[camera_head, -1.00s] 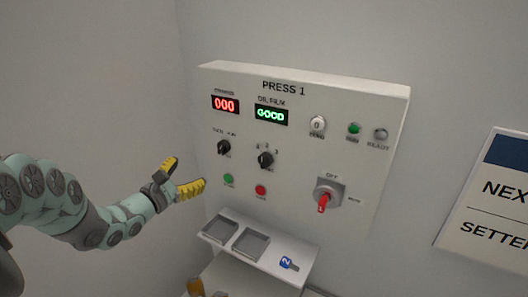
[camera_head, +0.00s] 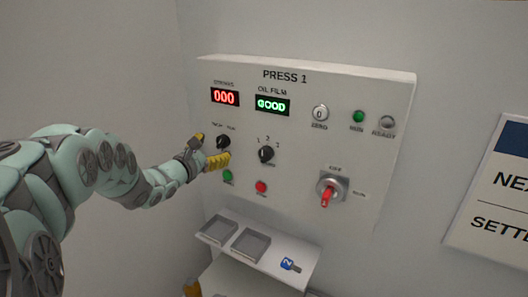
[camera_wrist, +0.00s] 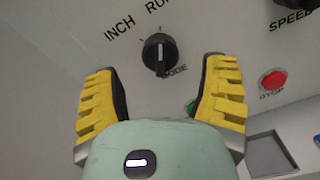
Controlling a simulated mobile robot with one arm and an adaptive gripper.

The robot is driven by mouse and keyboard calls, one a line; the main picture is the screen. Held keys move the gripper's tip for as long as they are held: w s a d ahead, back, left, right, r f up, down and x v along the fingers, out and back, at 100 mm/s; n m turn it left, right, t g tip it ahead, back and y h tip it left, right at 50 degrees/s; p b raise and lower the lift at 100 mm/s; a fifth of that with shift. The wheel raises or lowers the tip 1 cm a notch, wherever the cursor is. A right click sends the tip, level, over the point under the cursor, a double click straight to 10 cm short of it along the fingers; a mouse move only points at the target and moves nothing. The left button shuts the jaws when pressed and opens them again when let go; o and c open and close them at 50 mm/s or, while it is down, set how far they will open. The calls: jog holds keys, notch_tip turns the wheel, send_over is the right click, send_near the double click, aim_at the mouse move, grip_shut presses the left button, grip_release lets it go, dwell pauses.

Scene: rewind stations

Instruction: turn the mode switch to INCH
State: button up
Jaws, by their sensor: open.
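The mode switch (camera_wrist: 157,54) is a black rotary knob with a white line, on the PRESS 1 panel. In the wrist view INCH is printed to its upper left and RUN straight above it. The white line stands upright, in line with RUN. In the head view the switch (camera_head: 223,141) is at the panel's left side, partly beside my fingers. My gripper (camera_head: 214,147) is open with yellow ridged fingers. In the wrist view its fingers stand wide on either side of the switch, and I see no contact.
A green button (camera_head: 228,176) and a red stop button (camera_wrist: 272,80) sit below. The speed selector (camera_head: 266,154) is to the right, and a red-handled switch (camera_head: 327,194) is farther right. A shelf (camera_head: 222,248) with shallow trays and a blue tag (camera_head: 290,264) juts out below.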

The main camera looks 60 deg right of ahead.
aim_at(218, 145)
jog(key=shift+s+d+f+b, duration=0.1)
jog(key=shift+d+b, duration=0.2)
jog(key=shift+d, duration=1.55)
jog(key=c, duration=1.2)
jog(key=shift+w+a, duration=0.1)
jog(key=shift+w, duration=0.1)
